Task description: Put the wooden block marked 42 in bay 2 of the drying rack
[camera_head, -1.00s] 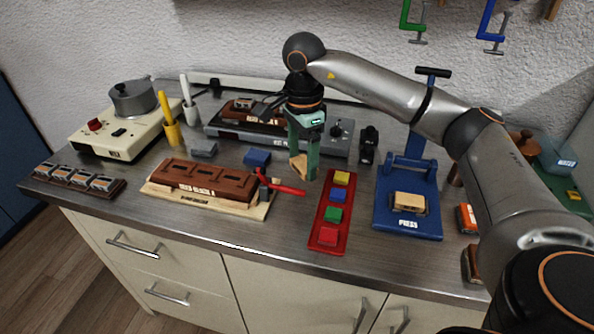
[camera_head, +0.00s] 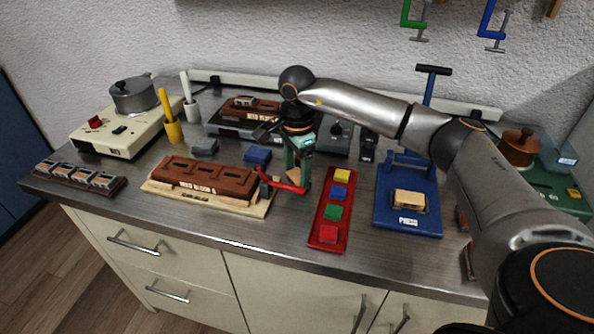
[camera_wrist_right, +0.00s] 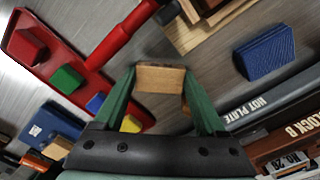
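My right gripper (camera_head: 297,178) is low over the middle of the worktop, just behind a red lever (camera_head: 290,188). In the right wrist view its green fingers (camera_wrist_right: 160,85) are shut on a small wooden block (camera_wrist_right: 160,78) at the tips. No number is readable on the block. In the head view the block is mostly hidden by the fingers and lever. A dark brown rack (camera_head: 68,185) with several bays, each holding a pale-faced piece, lies at the far left front. Its bay numbers are not readable, and I cannot tell whether it is the drying rack. My left gripper is not in view.
A brown slotted block (camera_head: 200,180) sits on a pale board left of my gripper. A blue block (camera_head: 257,156) lies behind it. A red tray (camera_head: 328,237) with coloured buttons and a blue press (camera_head: 408,222) stand right. The hot plate (camera_head: 225,130) is behind.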

